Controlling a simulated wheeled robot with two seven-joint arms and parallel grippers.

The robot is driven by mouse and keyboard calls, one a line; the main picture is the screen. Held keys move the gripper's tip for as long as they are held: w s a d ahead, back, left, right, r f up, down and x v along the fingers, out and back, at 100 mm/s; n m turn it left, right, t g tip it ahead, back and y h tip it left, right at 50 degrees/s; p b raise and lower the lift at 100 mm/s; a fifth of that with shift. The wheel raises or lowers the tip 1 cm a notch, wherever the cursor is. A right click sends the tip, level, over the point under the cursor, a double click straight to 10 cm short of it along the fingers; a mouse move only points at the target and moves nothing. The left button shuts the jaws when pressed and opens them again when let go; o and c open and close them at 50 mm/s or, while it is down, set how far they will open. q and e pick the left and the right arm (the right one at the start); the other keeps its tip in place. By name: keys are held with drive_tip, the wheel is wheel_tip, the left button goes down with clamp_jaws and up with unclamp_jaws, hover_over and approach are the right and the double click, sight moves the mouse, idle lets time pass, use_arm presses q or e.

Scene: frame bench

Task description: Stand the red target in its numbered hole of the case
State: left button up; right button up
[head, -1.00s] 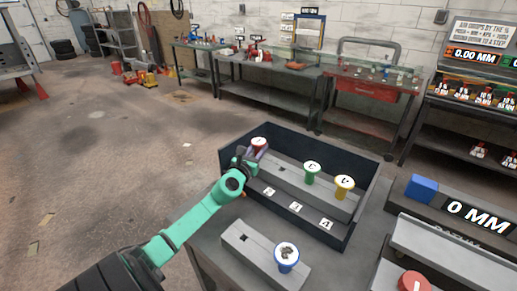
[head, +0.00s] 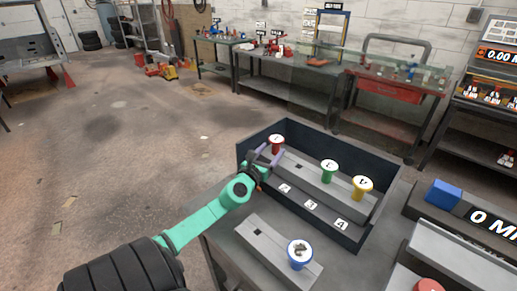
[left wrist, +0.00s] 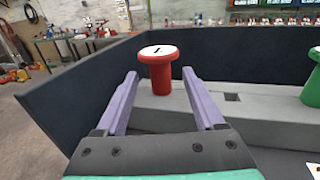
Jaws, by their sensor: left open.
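The red target (head: 276,145), a round white-topped peg, stands upright at the left end of the grey block inside the dark case (head: 372,237). It also shows in the left wrist view (left wrist: 161,75), with a black mark on its top. My left gripper (head: 270,160) is open at the near side of the target. In the left wrist view its purple fingers (left wrist: 160,85) point at the target, which stands just beyond the fingertips, apparently untouched. A square hole (left wrist: 232,97) in the block right of the target is empty. My right gripper is not in view.
A green peg (head: 329,170) and a yellow peg (head: 361,187) stand further right in the case. A blue peg (head: 299,253) stands on a separate grey block (head: 262,241) in front. Case walls surround the block.

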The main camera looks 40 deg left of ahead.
use_arm(q)
drive_tip(key=b+v, duration=0.1)
drive_tip(key=v, duration=0.8)
drive_tip(key=shift+s+d+f+b, duration=0.1)
drive_tip(key=shift+s+f+b, duration=0.05)
drive_tip(key=shift+s+b, duration=0.2)
drive_tip(key=shift+s+d, duration=0.15)
drive_tip(key=shift+s, duration=0.3)
drive_tip(key=shift+w, duration=0.1)
drive_tip(key=shift+r, duration=0.25)
